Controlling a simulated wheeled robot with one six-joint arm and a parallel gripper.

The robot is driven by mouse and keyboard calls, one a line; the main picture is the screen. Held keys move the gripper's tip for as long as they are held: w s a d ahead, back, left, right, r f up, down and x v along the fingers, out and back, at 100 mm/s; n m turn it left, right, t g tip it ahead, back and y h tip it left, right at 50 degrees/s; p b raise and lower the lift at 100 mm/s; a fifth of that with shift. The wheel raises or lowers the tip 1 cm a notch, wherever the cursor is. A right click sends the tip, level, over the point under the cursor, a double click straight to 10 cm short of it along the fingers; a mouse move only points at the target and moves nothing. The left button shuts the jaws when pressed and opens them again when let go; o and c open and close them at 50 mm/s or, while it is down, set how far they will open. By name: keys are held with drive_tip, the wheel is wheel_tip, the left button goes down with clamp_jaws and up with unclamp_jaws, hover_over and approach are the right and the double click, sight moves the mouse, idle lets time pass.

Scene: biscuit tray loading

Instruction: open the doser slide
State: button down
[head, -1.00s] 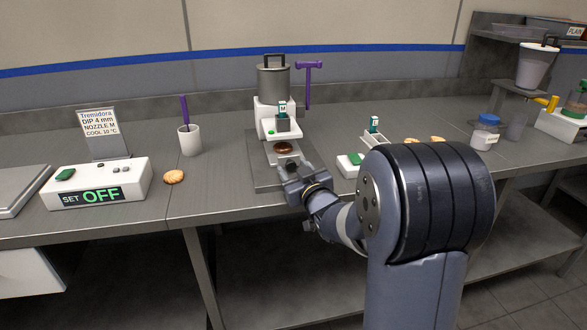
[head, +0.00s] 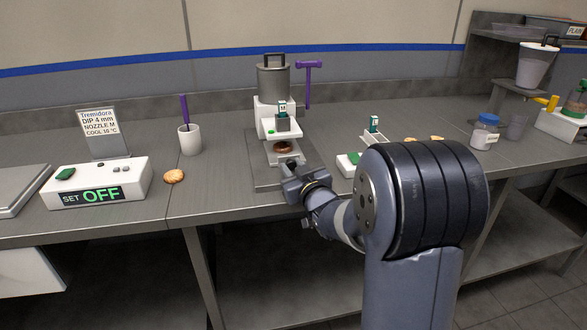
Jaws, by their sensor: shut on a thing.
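The doser (head: 273,82) in the middle of the bench is a grey metal pot with a black handle on a white stand. A small green tag marked M stands on its front. A white slide (head: 272,159) juts out low at the front, with a brown round biscuit (head: 282,147) over it, below the nozzle. My gripper (head: 290,166) is at the slide's front end, shut on its small dark knob (head: 290,162). The jaws hide much of the knob and the slide's front.
A purple T-shaped tool (head: 308,82) stands right of the doser. A white cup (head: 190,140), a pale biscuit (head: 173,176) and a box reading SET OFF (head: 96,184) are at left. A blue-lidded jar (head: 486,132) is at right. The bench between cup and doser is clear.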

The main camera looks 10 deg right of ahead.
drive_tip(key=s+b, duration=0.3)
drive_tip(key=s, duration=0.8)
drive_tip(key=c, duration=1.1)
unclamp_jaws()
drive_tip(key=shift+c, duration=0.2)
drive_tip(key=s+d+p, duration=0.1)
drive_tip(key=s+d, duration=0.1)
drive_tip(key=s, duration=0.8)
drive_tip(key=shift+s, duration=0.35)
